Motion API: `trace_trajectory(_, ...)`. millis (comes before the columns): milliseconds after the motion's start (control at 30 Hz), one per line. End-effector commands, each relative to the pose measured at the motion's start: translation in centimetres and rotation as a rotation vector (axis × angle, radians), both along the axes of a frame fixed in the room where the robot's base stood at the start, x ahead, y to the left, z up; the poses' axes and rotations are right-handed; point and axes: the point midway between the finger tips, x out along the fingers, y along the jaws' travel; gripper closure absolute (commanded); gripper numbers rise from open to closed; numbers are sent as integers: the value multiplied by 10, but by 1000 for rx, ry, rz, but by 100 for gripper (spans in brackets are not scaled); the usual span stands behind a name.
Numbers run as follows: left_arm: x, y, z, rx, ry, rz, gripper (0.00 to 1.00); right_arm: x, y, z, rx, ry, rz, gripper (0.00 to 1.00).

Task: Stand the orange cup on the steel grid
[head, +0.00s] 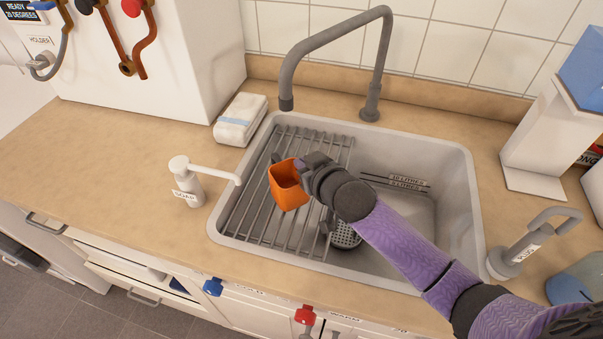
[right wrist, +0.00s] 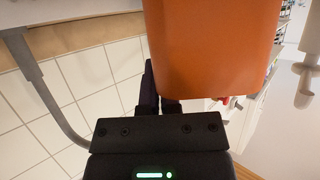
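The orange cup (head: 287,185) is above the left part of the sink in the head view, over the steel grid (head: 262,222). It looks tilted there, and I cannot tell whether it touches the bars. My right gripper (head: 304,168) is at the cup's right side and shut on it. In the right wrist view the cup (right wrist: 212,45) fills the upper middle, and the dark fingers (right wrist: 158,95) meet its lower left edge; part of them is hidden behind it. My left gripper is not in view.
The grey tap (head: 340,40) arches over the back of the sink (head: 455,200). A soap dispenser (head: 190,185) stands left of the sink, its spout pointing at the grid. A perforated strainer (head: 345,235) sits right of the grid.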

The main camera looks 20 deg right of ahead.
Motion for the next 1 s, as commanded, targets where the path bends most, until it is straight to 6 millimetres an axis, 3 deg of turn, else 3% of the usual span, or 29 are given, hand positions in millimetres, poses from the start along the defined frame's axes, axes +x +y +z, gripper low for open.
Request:
trace_trajectory(33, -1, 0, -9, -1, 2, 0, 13, 0, 0, -15, -1, 3, 0, 100)
trace_trajectory(100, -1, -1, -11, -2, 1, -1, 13, 0, 0, -22, 0, 1, 1, 100)
trace_trajectory(400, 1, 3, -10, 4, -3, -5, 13, 0, 0, -22, 0, 0, 1, 100)
trace_trajectory(500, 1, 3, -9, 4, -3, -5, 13, 0, 0, -22, 0, 0, 0, 78)
trace_trajectory(600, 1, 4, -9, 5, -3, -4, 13, 0, 0, -22, 0, 0, 0, 61)
trace_trajectory(900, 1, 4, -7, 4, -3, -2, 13, 0, 0, -17, 0, -1, 1, 61)
trace_trajectory(1000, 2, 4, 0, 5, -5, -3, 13, -12, -2, -12, -1, 1, 1, 61)
